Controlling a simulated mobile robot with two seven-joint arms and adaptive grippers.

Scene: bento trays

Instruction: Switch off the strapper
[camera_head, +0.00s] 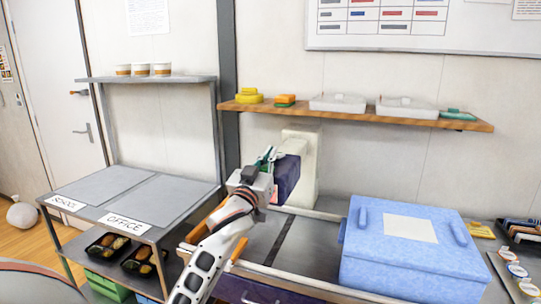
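What looks like the strapper is a cream upright housing (303,165) with a dark purple block (287,178) on its front, standing at the back of the grey bench, against the wall. My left gripper (266,156) is in front of and left of the purple block, pointing up and away. The fingertips overlap the block's left edge in the picture; I cannot tell if they touch it. The fingers are small and partly hidden by the wrist, so their opening is unclear. No switch can be made out. My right gripper is not in view.
A blue lidded box (415,262) stands on the bench to the right. A wooden shelf (358,115) with containers runs above. A grey rack (178,196) labelled SCHOOL and OFFICE stands left, with filled bento trays (107,246) below. Its top is clear.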

